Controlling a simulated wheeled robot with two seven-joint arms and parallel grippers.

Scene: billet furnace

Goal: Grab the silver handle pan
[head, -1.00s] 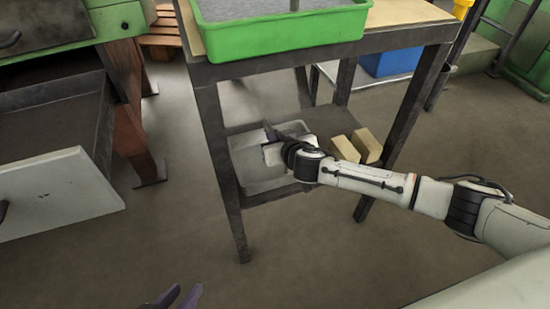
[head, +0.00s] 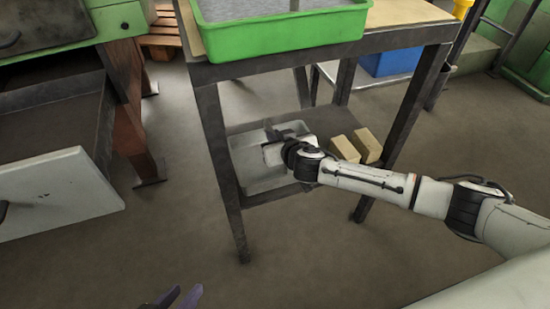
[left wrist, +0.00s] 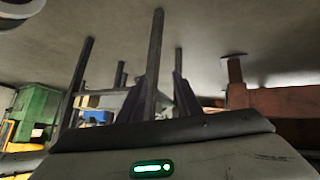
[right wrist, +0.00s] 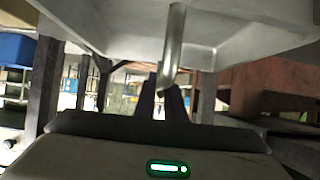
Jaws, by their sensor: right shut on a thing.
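A silver pan (head: 250,160) lies on the low shelf of the dark table in the head view. In the right wrist view its pale body (right wrist: 240,35) fills the top, and its silver handle (right wrist: 174,45) comes down between my right fingers. My right gripper (right wrist: 172,103) is shut on the handle. In the head view my right gripper (head: 270,132) is at the pan, partly hidden by its own wrist. My left gripper (head: 180,298) shows only its fingertips at the bottom edge. In the left wrist view its two fingers (left wrist: 158,98) stand apart with nothing held between them.
Two tan blocks (head: 357,146) lie on the shelf right of the pan. A green tray (head: 280,35) stands on the tabletop above. Dark table legs (head: 222,170) flank the shelf. An open drawer (head: 60,195) is at left. The floor in front is clear.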

